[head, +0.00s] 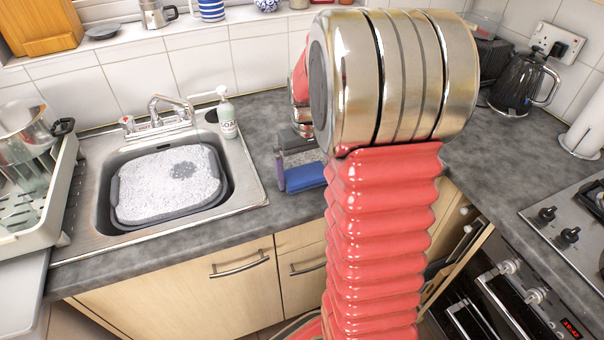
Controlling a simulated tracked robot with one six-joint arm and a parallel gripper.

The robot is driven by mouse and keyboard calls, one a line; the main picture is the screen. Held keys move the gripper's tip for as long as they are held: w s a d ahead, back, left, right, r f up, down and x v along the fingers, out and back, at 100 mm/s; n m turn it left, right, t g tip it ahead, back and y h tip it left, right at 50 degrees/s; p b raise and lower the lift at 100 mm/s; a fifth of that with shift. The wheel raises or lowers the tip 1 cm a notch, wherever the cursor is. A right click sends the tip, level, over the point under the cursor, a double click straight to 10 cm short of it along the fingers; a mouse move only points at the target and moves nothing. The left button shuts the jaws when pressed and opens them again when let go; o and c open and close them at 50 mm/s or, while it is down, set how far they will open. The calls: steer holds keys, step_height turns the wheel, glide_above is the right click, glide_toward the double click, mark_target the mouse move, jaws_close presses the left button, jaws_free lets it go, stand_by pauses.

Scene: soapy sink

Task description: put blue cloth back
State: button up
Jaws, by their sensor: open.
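A blue cloth (306,177) shows low at the front of a small grey holder (297,150) on the worktop, just right of the sink. I cannot tell whether the cloth lies in the holder or against it. My own arm, red bellows and a large metal joint, stands in front and covers the area to the right of the cloth. A red and metal part of my arm shows behind that joint, above the holder. The jaws of my gripper do not show; the arm hides that area.
The steel sink (257,190) holds a grey basin (118,213) of suds. A soap bottle (228,118) stands behind its right corner. A dish rack (60,205) is at left; a kettle (517,85) and hob (545,207) are at right. Worktop between sink and holder is clear.

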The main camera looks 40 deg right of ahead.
mark_target(306, 175)
steer(key=shift+r, duration=0.15)
step_height(306, 175, up, 12)
stand_by(0.5)
stand_by(0.4)
steer(key=shift+a, duration=0.1)
steer(key=s+a+n+t, duration=0.1)
steer(key=s+a+t, duration=0.1)
steer(key=s+a, duration=0.5)
steer(key=s+a+r+n+t, duration=0.1)
steer(key=s+a+n+t, duration=0.1)
steer(key=s+a, duration=0.6)
steer(key=a+t, duration=0.1)
steer(key=a, duration=0.6)
steer(key=shift+a+r+t, duration=0.2)
steer(key=shift+a+t, duration=0.1)
